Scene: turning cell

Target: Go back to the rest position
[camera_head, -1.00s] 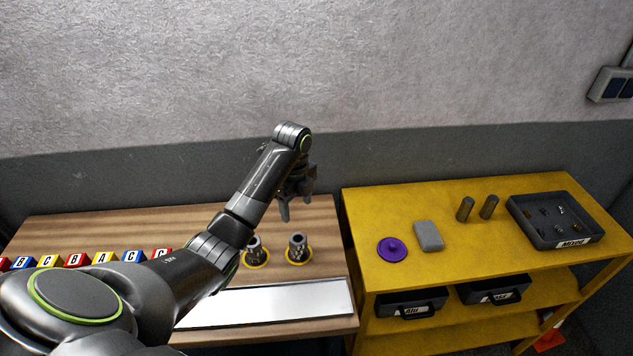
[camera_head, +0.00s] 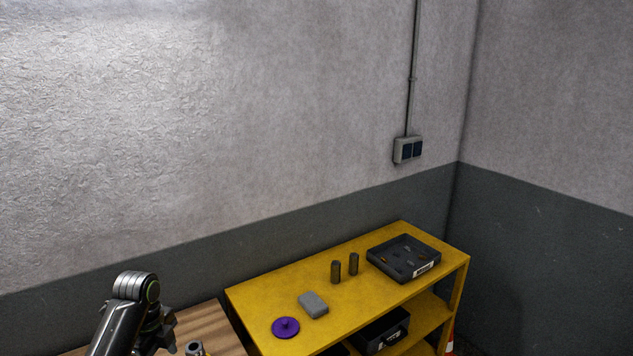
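My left gripper (camera_head: 163,339) is at the lower left of the head view, above the wooden table (camera_head: 208,326). Its fingers are small, dark and partly cut by the lower edge, so I cannot tell whether they are open or shut. A grey metal holder (camera_head: 195,349) shows just right of it at the bottom edge, apart from the gripper. My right gripper is not in view.
A yellow shelf unit (camera_head: 262,291) stands right of the table. On it are a purple disc (camera_head: 286,327), a grey block (camera_head: 313,305), two metal cylinders (camera_head: 336,271) and a black tray (camera_head: 434,247) of small parts. A black bin (camera_head: 372,340) sits below.

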